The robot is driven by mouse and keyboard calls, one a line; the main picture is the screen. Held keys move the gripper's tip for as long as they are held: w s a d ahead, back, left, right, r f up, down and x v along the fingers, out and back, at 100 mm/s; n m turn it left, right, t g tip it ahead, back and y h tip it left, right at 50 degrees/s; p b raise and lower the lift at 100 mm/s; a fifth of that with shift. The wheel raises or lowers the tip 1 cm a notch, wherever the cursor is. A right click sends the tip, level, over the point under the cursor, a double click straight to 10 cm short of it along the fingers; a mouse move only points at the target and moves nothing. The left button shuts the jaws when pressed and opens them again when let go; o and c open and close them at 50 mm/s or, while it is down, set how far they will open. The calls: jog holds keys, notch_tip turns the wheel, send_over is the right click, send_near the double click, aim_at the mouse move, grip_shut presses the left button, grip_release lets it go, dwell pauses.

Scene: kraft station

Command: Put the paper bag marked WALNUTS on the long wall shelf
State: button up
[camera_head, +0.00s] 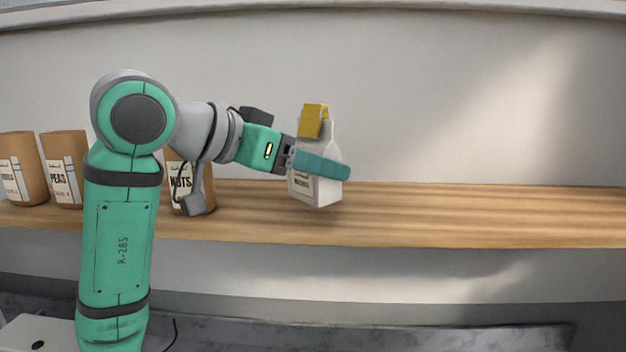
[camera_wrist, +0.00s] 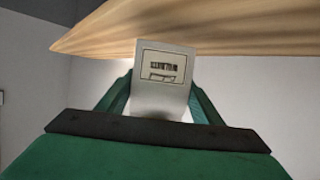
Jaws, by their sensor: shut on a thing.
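My gripper (camera_head: 318,162) is shut on a white paper bag (camera_head: 325,190) with a yellow piece (camera_head: 313,121) at its top. The bag is tilted slightly and its small dark label is too blurred to read for certain. In the wrist view the bag (camera_wrist: 164,95) sits between the two green fingers, its label facing the camera. The long wooden wall shelf (camera_head: 480,215) runs behind and below the bag. In the head view the bag's base overlaps the shelf top; I cannot tell whether they touch. The shelf also shows in the wrist view (camera_wrist: 220,25).
Brown bags stand on the shelf's left part: one with a partly hidden label (camera_head: 13,170), one marked PEAS (camera_head: 66,168), and one whose visible letters read NUTS (camera_head: 181,175), partly behind my arm. The shelf is clear right of the held bag.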

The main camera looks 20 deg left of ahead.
notch_tip(320, 180, down, 2)
jog(key=shift+f, duration=0.2)
jog(key=shift+w, duration=0.1)
